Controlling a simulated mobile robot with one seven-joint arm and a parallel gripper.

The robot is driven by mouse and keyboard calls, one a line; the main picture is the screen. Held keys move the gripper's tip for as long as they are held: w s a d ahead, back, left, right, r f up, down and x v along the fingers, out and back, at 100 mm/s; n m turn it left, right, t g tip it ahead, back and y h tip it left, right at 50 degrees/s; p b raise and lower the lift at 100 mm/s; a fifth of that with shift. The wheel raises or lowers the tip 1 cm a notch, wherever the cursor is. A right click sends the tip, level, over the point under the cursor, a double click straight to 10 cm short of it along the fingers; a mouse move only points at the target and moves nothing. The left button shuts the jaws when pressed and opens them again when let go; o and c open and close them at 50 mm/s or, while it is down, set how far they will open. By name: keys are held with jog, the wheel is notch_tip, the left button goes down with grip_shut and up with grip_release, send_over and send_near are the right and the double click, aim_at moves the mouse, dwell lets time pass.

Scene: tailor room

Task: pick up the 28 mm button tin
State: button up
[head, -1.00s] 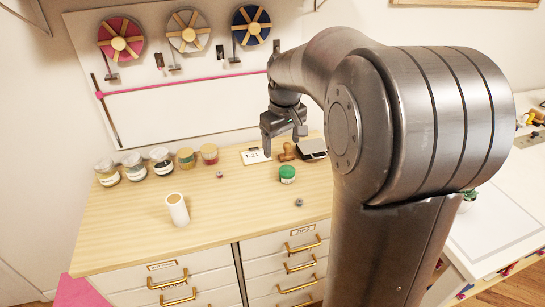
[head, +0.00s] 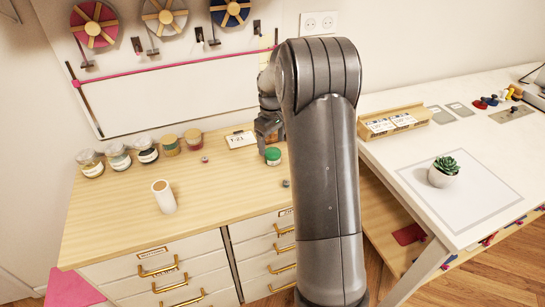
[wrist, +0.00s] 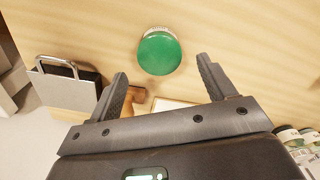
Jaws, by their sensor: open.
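A small round tin with a green lid (head: 273,157) stands upright on the wooden cabinet top; it also shows in the wrist view (wrist: 160,52). I cannot read a size on it, so I cannot confirm it is the 28 mm tin. My gripper (wrist: 162,72) is open and empty, and the green tin lies beyond the gap between its fingers.
Several lidded jars (head: 118,156) stand in a row at the back left. A label card (head: 240,139) lies near my gripper. A potted succulent (head: 443,171) is on the right table.

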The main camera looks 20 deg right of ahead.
aim_at(273, 152)
jog(key=shift+s+d+f, duration=0.1)
jog(key=shift+f, duration=1.3)
jog(key=shift+s+f, duration=0.1)
jog(key=shift+f, duration=1.25)
jog(key=shift+c, duration=0.5)
jog(key=c, duration=1)
jog(key=shift+r, duration=0.1)
